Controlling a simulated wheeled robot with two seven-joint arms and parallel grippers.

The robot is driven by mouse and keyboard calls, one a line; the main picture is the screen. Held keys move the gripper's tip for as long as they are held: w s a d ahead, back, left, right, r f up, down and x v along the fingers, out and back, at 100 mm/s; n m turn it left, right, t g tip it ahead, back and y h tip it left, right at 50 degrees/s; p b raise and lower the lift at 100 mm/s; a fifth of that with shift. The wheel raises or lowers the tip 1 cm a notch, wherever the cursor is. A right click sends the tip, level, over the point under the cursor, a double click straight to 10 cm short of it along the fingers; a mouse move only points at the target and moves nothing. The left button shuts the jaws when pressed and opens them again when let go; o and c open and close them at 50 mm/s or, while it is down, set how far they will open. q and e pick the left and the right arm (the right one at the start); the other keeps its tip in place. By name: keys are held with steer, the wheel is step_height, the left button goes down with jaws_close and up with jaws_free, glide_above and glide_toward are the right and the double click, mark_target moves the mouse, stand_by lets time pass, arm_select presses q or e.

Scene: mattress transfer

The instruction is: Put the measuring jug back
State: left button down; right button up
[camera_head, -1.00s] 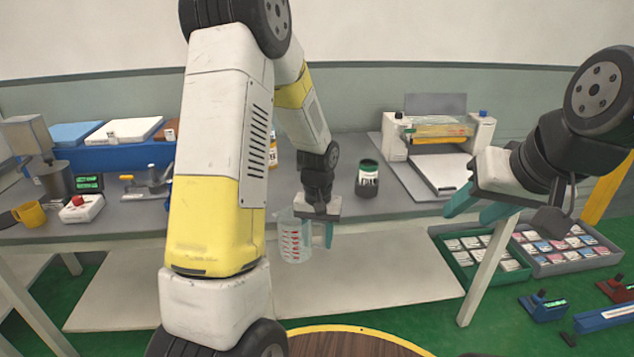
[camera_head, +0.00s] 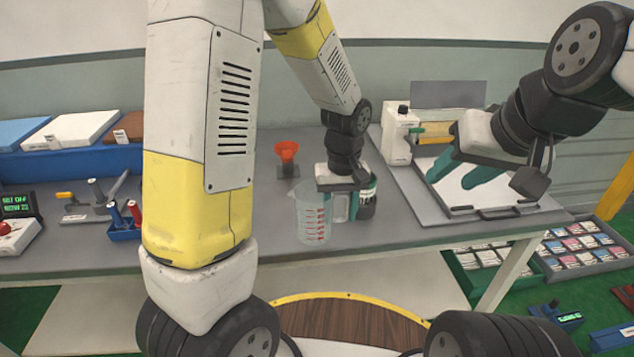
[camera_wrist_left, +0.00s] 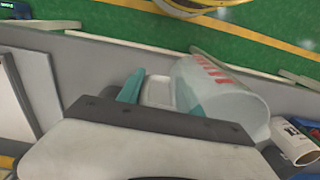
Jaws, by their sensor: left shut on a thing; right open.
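The measuring jug (camera_head: 311,218) is clear with red markings. It is upright in the head view, at the front part of the grey bench (camera_head: 400,233). My left gripper (camera_head: 340,207) is shut on the jug's handle, at the jug's right side. The left wrist view also shows the jug (camera_wrist_left: 222,92) beside the teal fingers (camera_wrist_left: 160,92). I cannot tell whether the jug's base touches the bench. My right gripper (camera_head: 464,178) is open and empty, above the machine with the white plate at the right.
A dark green jar (camera_head: 367,195) stands just behind my left gripper, partly hidden. An orange funnel (camera_head: 287,153) on a stand is farther back. The machine with the white plate (camera_head: 480,192) fills the right. A blue holder (camera_head: 124,230) with screwdrivers is left of my left arm.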

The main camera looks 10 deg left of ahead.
arm_select(q)
steer(key=w+a, duration=0.2)
steer(key=w, duration=0.2)
steer(key=w+a+f, duration=0.1)
steer(key=w+a, duration=0.1)
steer(key=w, duration=0.2)
steer(key=w+a, duration=0.2)
steer(key=w, duration=0.2)
steer(key=shift+w+a+f, duration=0.2)
steer(key=shift+w+a, duration=0.15)
steer(key=shift+w, duration=0.05)
steer(key=shift+f, duration=1.75)
steer(key=shift+f, duration=0.1)
steer(key=c, duration=0.8)
jaws_free()
